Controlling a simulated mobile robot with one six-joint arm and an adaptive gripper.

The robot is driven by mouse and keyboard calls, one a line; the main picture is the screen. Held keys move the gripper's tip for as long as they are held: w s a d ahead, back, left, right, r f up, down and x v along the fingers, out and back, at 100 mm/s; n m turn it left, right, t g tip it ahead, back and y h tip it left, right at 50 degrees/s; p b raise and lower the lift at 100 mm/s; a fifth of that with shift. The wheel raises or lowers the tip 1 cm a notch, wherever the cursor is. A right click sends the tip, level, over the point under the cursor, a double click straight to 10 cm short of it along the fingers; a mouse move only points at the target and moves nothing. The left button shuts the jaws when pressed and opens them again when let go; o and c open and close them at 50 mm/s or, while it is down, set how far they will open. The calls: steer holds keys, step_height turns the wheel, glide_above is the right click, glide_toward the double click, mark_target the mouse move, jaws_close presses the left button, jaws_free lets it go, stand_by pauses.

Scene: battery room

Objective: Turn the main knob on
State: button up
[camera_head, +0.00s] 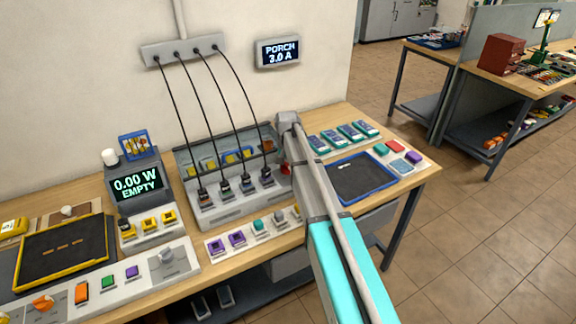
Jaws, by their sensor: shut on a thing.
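My arm reaches in from the lower right over the bench, its grey far end beside the right end of the clear-fronted case. My gripper's fingers do not show; they are hidden behind the arm. A small red part (285,169) shows at the arm's left edge, partly covered; I cannot tell if it is the main knob or if my gripper touches it. A grey round knob (166,256) sits on the front left panel, and an orange knob (42,302) sits farther left on it. The display (136,184) reads 0.00 W EMPTY.
A grey case (222,211) with several black cables stands mid-bench. A blue-rimmed tray (375,197) lies to the right of my arm, and a yellow-rimmed tray (20,287) at left. A wall display (278,53) reads PORCH 3.0 A. Open floor lies to the right.

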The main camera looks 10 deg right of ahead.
steer(key=m, duration=0.5)
steer(key=shift+m, duration=2.5)
steer(key=shift+w+a, duration=0.1)
steer(key=o, duration=1.2)
steer(key=shift+c, duration=0.2)
